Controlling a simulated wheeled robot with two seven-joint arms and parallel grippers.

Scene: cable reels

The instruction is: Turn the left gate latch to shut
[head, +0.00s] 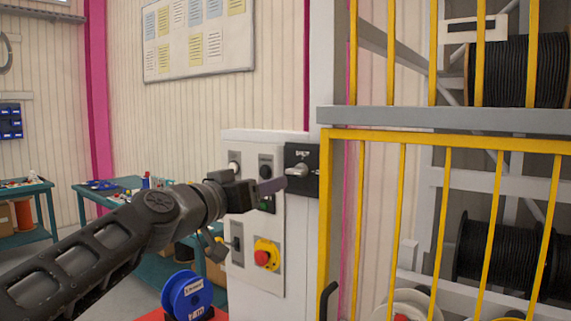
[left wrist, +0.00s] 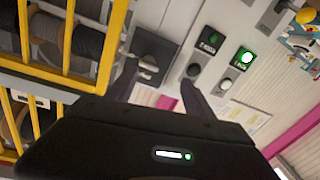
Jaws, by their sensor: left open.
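The gate latch (head: 299,171) is a silver handle on a black plate fixed to the post beside the yellow gate. White lettering above the handle appears to read SHUT. The handle points to the left in the head view. The latch also shows in the left wrist view (left wrist: 148,66), just beyond the fingers. My left gripper (head: 272,187) is open and empty, with its fingertips close to the latch handle. In the left wrist view the two fingers of my left gripper (left wrist: 160,77) are spread apart, the left one near the latch. Whether they touch it I cannot tell. My right gripper is out of view.
A grey control cabinet (head: 238,276) with buttons and a red emergency stop (head: 262,257) stands just left of the latch. The yellow gate (head: 440,138) fronts shelves of cable reels (head: 505,250). A blue reel (head: 188,296) sits low in front. Teal benches (head: 112,196) stand behind.

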